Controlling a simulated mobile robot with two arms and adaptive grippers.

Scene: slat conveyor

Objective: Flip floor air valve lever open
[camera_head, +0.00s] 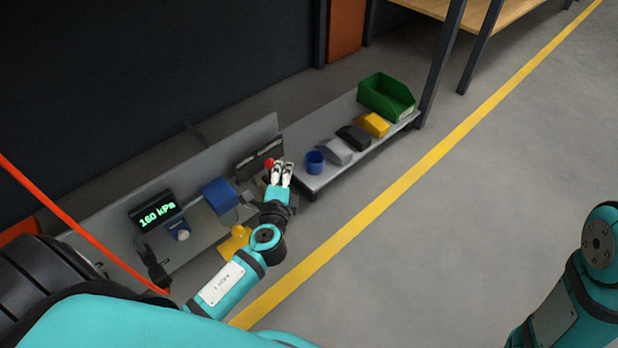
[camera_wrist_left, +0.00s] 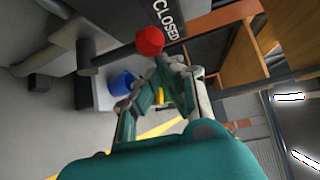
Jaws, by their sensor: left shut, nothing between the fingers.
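The valve lever has a red ball knob (camera_wrist_left: 150,41) on a dark shaft (camera_wrist_left: 112,57), in front of a dark panel with a CLOSED label (camera_wrist_left: 167,19). In the head view the red knob (camera_head: 269,163) shows just left of my left gripper (camera_head: 281,166). In the left wrist view the fingertips (camera_wrist_left: 163,68) are close to the knob, below and slightly right of it. The fingers are shut with nothing between them. I cannot tell whether they touch the knob. My right gripper is out of view.
A pressure display (camera_head: 155,212) reading 160 kPa and a blue box (camera_head: 219,194) are on the grey panel to the left. A low shelf (camera_head: 310,181) with a blue cup (camera_head: 315,161), several blocks and a green bin (camera_head: 386,97) lies right. Open floor lies beyond the yellow line.

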